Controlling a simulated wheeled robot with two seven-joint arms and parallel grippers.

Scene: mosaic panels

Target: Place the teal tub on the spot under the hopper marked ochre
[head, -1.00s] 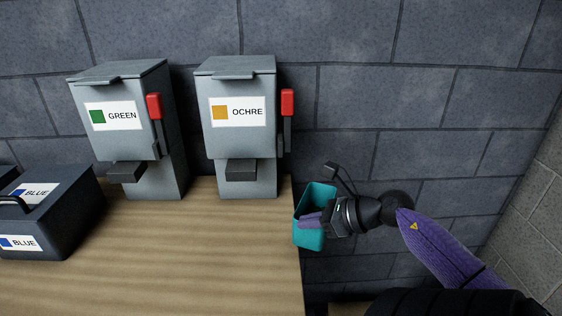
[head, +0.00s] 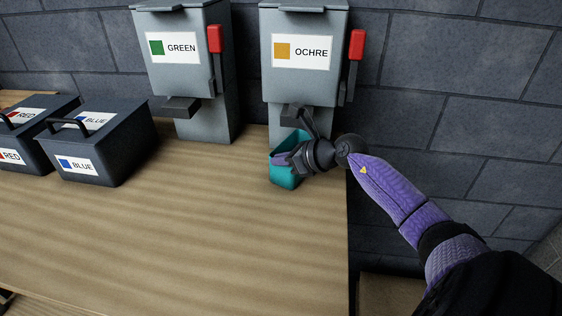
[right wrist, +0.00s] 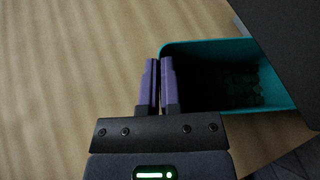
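The teal tub (head: 285,177) is in front of the base of the ochre hopper (head: 303,75), just below and left of its spout. Whether its bottom touches the table, I cannot tell. My right gripper (head: 281,159) is shut on the tub's wall. In the right wrist view the two purple fingers (right wrist: 159,82) are close together at the near-left wall of the tub (right wrist: 205,46), one inside and one outside. Dark greenish pieces (right wrist: 240,85) lie in the tub. The gripper and arm hide part of the hopper's spout and the spot under it.
The green hopper (head: 182,75) stands to the left. A blue-labelled box (head: 112,155) and a red-labelled box (head: 40,135) with handles sit further left. The wooden table (head: 190,225) is clear in front; its right edge is close to the tub.

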